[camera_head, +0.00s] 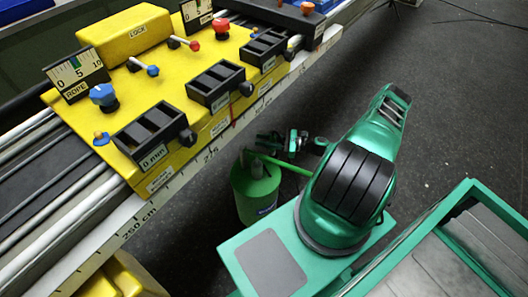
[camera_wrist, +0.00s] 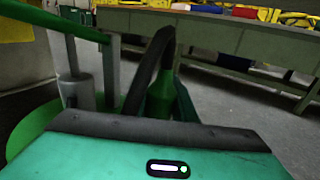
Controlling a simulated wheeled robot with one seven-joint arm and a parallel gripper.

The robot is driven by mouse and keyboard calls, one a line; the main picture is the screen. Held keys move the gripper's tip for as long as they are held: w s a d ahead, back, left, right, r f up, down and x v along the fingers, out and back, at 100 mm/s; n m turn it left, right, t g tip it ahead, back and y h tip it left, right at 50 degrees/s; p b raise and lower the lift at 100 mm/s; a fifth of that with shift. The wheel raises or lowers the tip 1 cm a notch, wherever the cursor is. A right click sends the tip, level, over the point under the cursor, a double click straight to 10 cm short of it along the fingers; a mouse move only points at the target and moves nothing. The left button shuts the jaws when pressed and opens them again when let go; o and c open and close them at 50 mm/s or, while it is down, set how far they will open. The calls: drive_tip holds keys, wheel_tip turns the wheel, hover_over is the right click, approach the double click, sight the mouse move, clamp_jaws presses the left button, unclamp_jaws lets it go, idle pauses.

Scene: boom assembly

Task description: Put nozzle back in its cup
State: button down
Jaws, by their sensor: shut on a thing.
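In the wrist view, a green tapered piece with a dark top, which looks like the nozzle (camera_wrist: 160,97), stands between the dark fingers of my gripper (camera_wrist: 165,50). My gripper is shut on it; the exact contact is hard to make out. To the left, a grey cylinder that may be the cup (camera_wrist: 76,91) stands on a green round surface, apart from the nozzle. In the head view, a green can (camera_head: 255,192) stands beside the yellow machine, with a green rod across its top. The nozzle cannot be told clearly there.
A yellow control panel (camera_head: 165,75) with levers and knobs fills the upper left. A green-rimmed bin (camera_head: 412,247) with grey plates is at lower right. Grey floor (camera_head: 450,80) is open at upper right. Benches (camera_wrist: 240,40) stand far off in the wrist view.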

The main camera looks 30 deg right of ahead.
drive_tip(key=shift+s+d+f, duration=0.1)
drive_tip(key=shift+d+f, duration=0.05)
drive_tip(key=shift+f, duration=0.85)
drive_tip(key=shift+d+f, duration=0.2)
drive_tip(key=shift+f, duration=0.75)
drive_tip(key=shift+s+d+f, duration=0.1)
drive_tip(key=shift+d+f, duration=0.05)
drive_tip(key=shift+f, duration=0.85)
drive_tip(key=c, duration=1.5)
unclamp_jaws()
drive_tip(key=shift+o, duration=0.2)
drive_tip(key=v, duration=1.2)
